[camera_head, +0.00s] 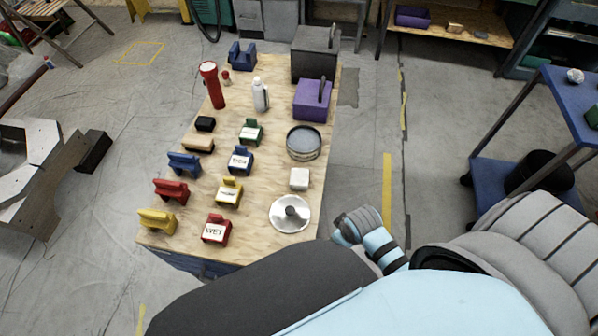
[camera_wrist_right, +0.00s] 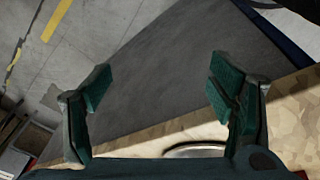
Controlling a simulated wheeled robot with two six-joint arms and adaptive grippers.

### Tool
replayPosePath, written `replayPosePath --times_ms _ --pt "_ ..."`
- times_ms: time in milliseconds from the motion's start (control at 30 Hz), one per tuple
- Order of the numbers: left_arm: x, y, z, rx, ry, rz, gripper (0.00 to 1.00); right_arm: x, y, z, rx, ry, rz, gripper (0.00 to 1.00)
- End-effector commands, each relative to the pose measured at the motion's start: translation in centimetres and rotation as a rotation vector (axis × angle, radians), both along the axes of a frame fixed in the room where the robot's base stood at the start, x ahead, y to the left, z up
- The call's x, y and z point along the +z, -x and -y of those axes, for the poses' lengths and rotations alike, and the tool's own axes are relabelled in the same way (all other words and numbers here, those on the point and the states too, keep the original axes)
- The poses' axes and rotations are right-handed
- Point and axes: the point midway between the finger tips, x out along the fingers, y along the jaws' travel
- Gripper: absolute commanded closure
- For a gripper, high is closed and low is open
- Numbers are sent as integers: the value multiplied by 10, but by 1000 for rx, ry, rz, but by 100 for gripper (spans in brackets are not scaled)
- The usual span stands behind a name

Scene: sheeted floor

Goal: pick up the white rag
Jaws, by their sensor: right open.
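A small white block-like item (camera_head: 300,179), which looks like the folded white rag, lies on the plywood tabletop (camera_head: 268,190) near its right edge. It sits between a round dark-topped tin (camera_head: 304,143) and a round metal lid (camera_head: 290,213). My right arm comes in from the lower right, its wrist end beside the table's right edge, below and right of the rag. In the right wrist view my right gripper (camera_wrist_right: 160,92) is open, with its green-padded fingers wide apart and nothing between them. The rag does not show clearly there. My left gripper is not in view.
Left of the rag stand rows of coloured blocks, including a yellow one (camera_head: 229,191) and a red one (camera_head: 216,229). A purple box (camera_head: 312,99), a white bottle (camera_head: 261,94) and a red flashlight (camera_head: 211,85) stand farther back. A blue shelf (camera_head: 565,95) stands at right; floor between is clear.

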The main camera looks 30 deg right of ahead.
Motion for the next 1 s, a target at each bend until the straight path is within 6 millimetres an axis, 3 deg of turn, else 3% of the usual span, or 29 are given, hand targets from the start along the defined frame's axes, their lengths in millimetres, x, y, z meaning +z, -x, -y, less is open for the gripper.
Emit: replayPosePath --times_ms 33,100,267,400,500,633,767,1000 --pt "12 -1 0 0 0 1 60 32 -9 -2 24 1 14 23" --pt "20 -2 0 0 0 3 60 68 -33 -4 108 6 10 23" --pt "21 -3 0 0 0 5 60 85 -89 -2 311 5 -43 23" --pt "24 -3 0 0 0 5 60 114 -137 0 495 -12 -76 23" --pt "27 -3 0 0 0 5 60 142 -166 1 621 -30 -90 23" --pt "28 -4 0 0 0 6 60 170 -190 0 745 -51 -96 23" --pt "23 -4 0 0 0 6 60 158 -196 -2 780 -60 -101 23" --pt "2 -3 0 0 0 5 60 95 -202 -11 778 -58 -98 23"
